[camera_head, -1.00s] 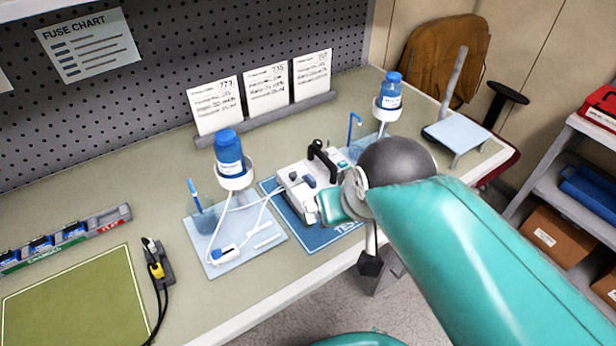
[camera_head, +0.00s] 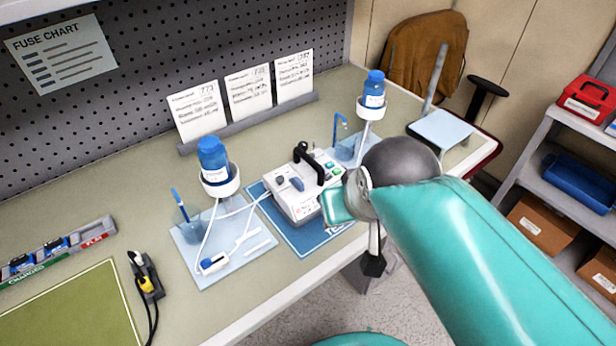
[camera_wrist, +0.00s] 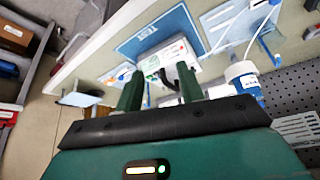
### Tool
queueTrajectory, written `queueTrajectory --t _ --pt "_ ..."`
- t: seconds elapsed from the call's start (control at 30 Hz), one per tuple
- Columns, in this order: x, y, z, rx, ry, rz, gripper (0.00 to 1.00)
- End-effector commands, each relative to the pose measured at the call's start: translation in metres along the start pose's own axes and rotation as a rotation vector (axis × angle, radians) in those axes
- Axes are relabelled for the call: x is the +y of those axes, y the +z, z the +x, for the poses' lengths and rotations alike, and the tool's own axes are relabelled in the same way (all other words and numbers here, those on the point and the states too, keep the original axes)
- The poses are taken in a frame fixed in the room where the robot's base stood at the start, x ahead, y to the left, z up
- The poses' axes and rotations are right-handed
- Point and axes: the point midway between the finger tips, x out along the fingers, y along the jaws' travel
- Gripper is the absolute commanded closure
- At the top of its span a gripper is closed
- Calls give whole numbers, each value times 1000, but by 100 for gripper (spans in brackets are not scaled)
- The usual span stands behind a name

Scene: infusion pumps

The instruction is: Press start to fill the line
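A white infusion pump (camera_head: 293,203) with a black carry handle stands on a blue mat (camera_head: 318,238) on the bench. Green and grey controls show on its top, but their labels are too small to read. The pump also shows upside down in the wrist view (camera_wrist: 168,56), beyond my fingers. My gripper (camera_wrist: 158,78) has its two dark green fingers apart, with nothing seen between them. In the head view my arm hides most of the gripper, beside the pump's right side. Whether a finger touches the pump cannot be told.
Blue-capped bottles in white holders stand left (camera_head: 214,160) and right (camera_head: 374,90) of the pump. White tubing lies on a pale mat (camera_head: 222,272) at left. A black-and-yellow connector (camera_head: 147,280) lies farther left. Cards (camera_head: 248,92) stand behind. A shelf unit (camera_head: 540,150) is at right.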

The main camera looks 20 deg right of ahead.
Motion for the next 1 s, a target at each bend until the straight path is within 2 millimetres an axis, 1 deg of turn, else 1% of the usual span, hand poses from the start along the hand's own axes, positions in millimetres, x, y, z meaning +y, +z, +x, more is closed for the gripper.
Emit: queueTrajectory --t 0.03,0.17,0.2,1.0 --pt "0 0 0 0 0 0 72" --pt "0 0 0 0 0 0 97" --pt "0 0 0 0 0 0 100" --pt "0 0 0 0 0 0 100"
